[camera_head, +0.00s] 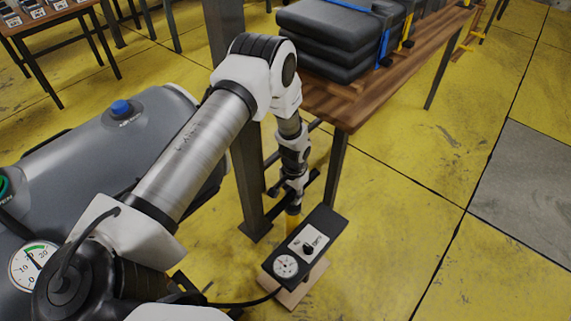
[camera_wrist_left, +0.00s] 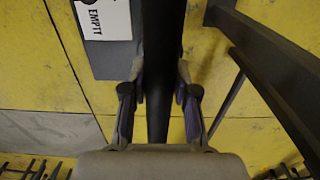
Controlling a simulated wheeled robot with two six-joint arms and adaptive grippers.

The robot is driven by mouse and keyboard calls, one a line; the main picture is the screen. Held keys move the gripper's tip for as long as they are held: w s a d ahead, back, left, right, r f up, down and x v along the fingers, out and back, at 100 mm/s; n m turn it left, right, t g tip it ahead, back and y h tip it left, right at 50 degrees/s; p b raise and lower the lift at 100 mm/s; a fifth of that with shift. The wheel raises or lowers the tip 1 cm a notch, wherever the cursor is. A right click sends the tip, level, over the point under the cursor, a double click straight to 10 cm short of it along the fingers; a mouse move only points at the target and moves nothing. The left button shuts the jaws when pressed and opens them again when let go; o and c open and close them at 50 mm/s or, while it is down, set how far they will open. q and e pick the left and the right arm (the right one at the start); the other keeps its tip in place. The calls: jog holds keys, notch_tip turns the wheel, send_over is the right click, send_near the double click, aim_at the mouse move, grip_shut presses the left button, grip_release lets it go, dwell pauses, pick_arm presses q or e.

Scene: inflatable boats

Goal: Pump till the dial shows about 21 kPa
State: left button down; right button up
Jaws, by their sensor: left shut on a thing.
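A grey inflatable boat (camera_head: 110,165) fills the left side of the head view. A round white dial (camera_head: 34,266) with a green arc sits at its lower left, partly covered by my arm and a cable. Its exact reading is too small to tell. A black pump box (camera_head: 322,226) with a small dial and a switch stands on the floor at lower centre. My left gripper (camera_head: 293,190) is down beside the box, shut on a dark bar, the pump handle (camera_wrist_left: 160,70). In the left wrist view the fingers (camera_wrist_left: 158,100) clasp this bar from both sides. My right gripper is not seen.
A wooden table (camera_head: 345,105) with stacked dark folded boats (camera_head: 330,45) stands behind the pump, its metal legs close to my left arm. A white label reading EMPTY (camera_wrist_left: 103,18) shows on the box. The yellow floor at right is clear.

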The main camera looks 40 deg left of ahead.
pick_arm(q)
notch_tip(320, 180, up, 23)
jog(key=p, duration=1.8)
jog(key=b, duration=1.9)
send_near(294, 191)
jog(key=f, duration=0.8)
jog(key=s+f, duration=0.1)
jog(key=f, duration=0.3)
jog(key=shift+f, duration=0.1)
jog(key=shift+r+p, duration=0.3)
jog(key=shift+p, duration=0.25)
jog(key=shift+w, duration=0.15)
jog(key=c, duration=0.7)
grip_release()
jog(key=shift+r, duration=0.1)
jog(key=shift+w, duration=0.1)
